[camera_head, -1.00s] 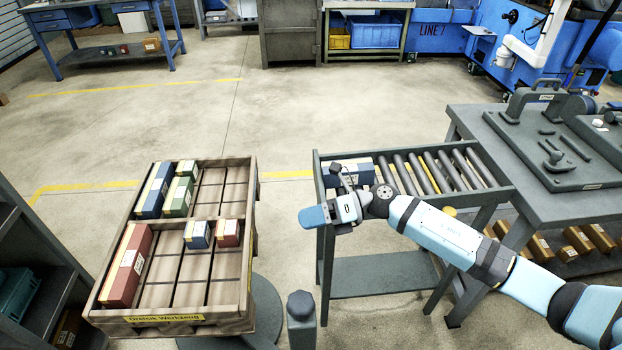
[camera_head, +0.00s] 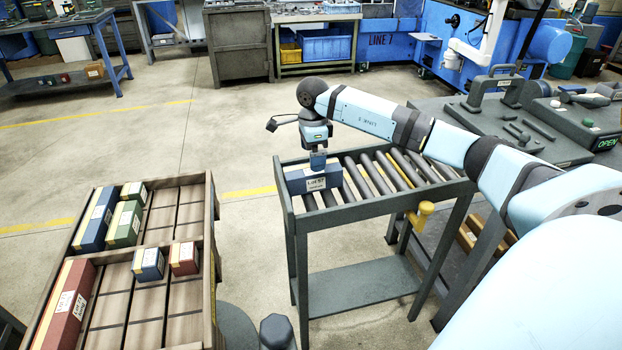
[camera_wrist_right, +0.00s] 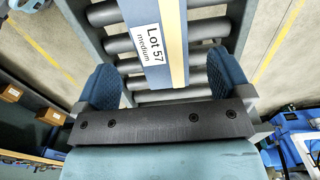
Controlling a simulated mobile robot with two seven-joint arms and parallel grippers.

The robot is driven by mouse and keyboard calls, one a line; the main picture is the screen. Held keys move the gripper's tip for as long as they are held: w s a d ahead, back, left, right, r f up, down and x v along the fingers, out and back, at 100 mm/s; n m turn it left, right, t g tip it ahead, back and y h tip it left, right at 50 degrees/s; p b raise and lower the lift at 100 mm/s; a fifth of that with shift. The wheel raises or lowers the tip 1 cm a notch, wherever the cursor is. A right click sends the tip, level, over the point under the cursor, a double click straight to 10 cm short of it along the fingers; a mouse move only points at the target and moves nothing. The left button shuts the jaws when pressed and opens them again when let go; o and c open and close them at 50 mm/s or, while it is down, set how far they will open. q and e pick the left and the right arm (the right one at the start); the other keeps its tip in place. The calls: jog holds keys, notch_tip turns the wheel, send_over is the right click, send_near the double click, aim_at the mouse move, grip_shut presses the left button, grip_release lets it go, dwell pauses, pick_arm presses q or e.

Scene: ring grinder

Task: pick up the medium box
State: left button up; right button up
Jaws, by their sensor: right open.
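The medium box (camera_head: 300,182) is a blue box with a tan strip and a white label, lying on the roller conveyor (camera_head: 385,172) near its left end. In the right wrist view the medium box (camera_wrist_right: 146,30) carries a label reading "Lot 57 medium". My right gripper (camera_head: 318,162) points down over the box, its fingertips at or just above the box top. In the right wrist view my right gripper (camera_wrist_right: 158,82) is open, with one blue finger on each side of the box's line. I cannot tell if the fingers touch it. My left gripper is not in view.
A wooden crate (camera_head: 211,215) at the left holds several red, blue and green boxes. A grey workbench (camera_head: 545,150) with fixtures stands right of the conveyor. Floor is clear behind the conveyor.

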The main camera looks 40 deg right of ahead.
aim_at(313, 175)
notch_tip(313, 175, down, 8)
jog(key=shift+d+r, duration=0.1)
jog(key=c, duration=1.4)
jog(key=shift+r, duration=0.1)
